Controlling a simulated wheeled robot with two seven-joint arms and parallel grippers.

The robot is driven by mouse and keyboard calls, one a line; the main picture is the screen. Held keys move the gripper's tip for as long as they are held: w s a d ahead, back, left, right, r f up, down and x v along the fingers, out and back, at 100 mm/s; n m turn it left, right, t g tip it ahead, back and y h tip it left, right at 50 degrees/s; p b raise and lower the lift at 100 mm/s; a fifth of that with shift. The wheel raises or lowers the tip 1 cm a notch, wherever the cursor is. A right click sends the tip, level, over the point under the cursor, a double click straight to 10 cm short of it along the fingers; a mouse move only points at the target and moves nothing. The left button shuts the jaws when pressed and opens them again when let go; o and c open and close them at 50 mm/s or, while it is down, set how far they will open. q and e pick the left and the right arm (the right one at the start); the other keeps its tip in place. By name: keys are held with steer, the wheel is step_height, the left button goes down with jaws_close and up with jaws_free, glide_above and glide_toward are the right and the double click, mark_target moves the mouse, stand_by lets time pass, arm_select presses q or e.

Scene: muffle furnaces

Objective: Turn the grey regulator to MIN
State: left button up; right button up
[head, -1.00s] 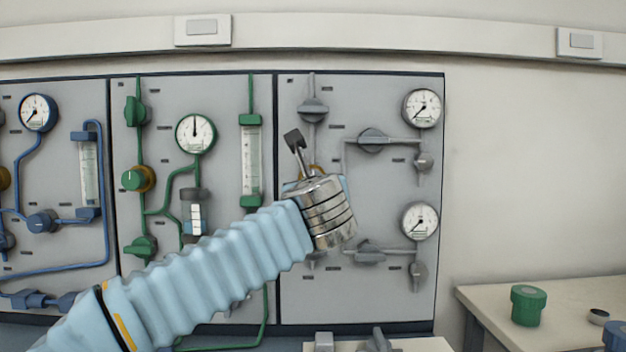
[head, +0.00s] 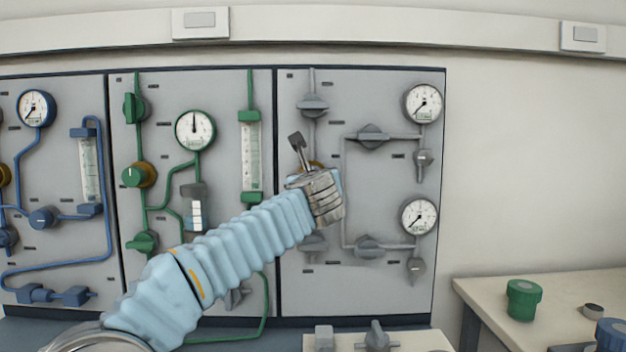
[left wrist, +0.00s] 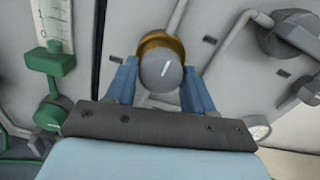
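The grey regulator (left wrist: 160,72) is a round grey knob with a white pointer line and an orange-yellow collar (left wrist: 161,42) behind it. In the left wrist view its line points up and slightly right. My left gripper (left wrist: 160,78) has its blue fingers one on each side of the knob, open, with narrow gaps; contact is not clear. In the head view my left gripper (head: 323,172) is at the grey panel and hides the knob; only a bit of the collar (head: 316,164) shows. No MIN marking is readable. My right gripper is not in view.
The grey panel (head: 390,290) also carries grey valves (head: 371,136), (head: 369,246) and two gauges (head: 424,103), (head: 419,217). Green and blue pipework panels are to the left. A bench (head: 560,290) with a green knob-like part (head: 523,299) stands at right.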

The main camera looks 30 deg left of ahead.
arm_select(q)
steer(key=c, duration=0.6)
steer(key=n+b, duration=1)
steer(key=n, duration=0.8)
steer(key=shift+d, duration=0.15)
steer(key=shift+r+n, duration=0.1)
steer(key=shift+n, duration=0.2)
steer(key=o, duration=1.1)
